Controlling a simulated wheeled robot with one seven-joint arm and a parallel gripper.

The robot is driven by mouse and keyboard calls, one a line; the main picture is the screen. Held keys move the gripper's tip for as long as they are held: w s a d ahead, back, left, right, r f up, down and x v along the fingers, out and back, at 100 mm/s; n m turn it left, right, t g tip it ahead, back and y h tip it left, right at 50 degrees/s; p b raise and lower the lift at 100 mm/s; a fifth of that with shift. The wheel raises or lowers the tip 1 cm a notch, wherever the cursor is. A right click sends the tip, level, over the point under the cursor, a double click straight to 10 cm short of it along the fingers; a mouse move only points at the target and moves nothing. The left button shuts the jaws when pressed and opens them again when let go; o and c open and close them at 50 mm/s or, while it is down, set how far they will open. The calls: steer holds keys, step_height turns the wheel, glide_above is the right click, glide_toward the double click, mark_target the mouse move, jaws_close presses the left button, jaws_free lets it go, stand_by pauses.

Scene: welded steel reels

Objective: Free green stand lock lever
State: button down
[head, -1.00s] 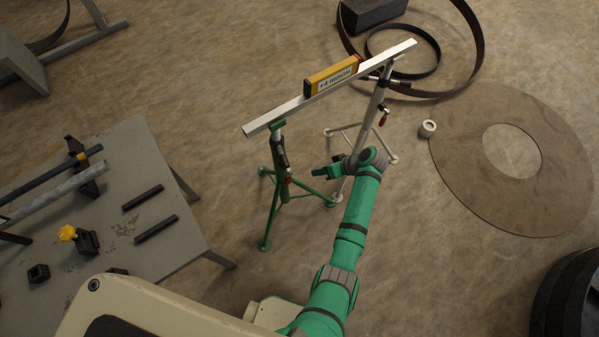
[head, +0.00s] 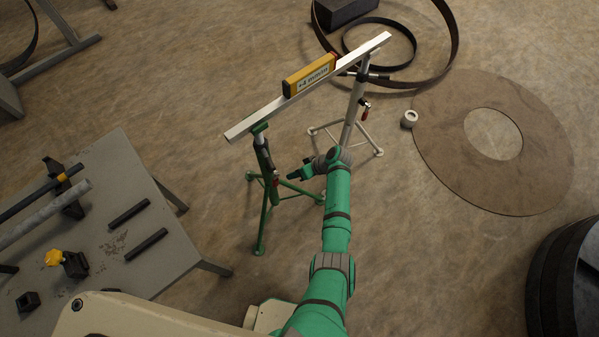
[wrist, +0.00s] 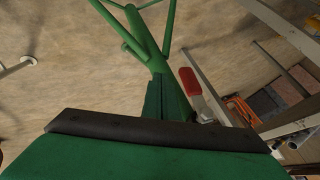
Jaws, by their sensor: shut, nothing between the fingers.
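The green stand (head: 265,205) holds up the left end of a pale bar. Its lock lever has a red handle (wrist: 191,82), which in the wrist view sits just right of my fingers; in the head view it is a small red spot on the post. My gripper (head: 292,176) is shut and empty, just right of the green stand's post. In the wrist view the shut dark green fingers (wrist: 167,92) point toward the stand's legs. I cannot tell whether they touch the post or the lever.
A yellow level (head: 310,75) lies on the pale bar (head: 262,115). A white stand (head: 352,115) with its own red lever (head: 366,106) carries the bar's right end. A grey table (head: 105,215) is at left. A flat ring (head: 440,150) lies on the floor at right.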

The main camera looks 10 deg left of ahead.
mark_target(276, 179)
steer(key=shift+s+a+r, duration=0.25)
steer(key=shift+s+a, duration=0.8)
steer(key=shift+a, duration=0.25)
steer(key=shift+s+a, duration=0.1)
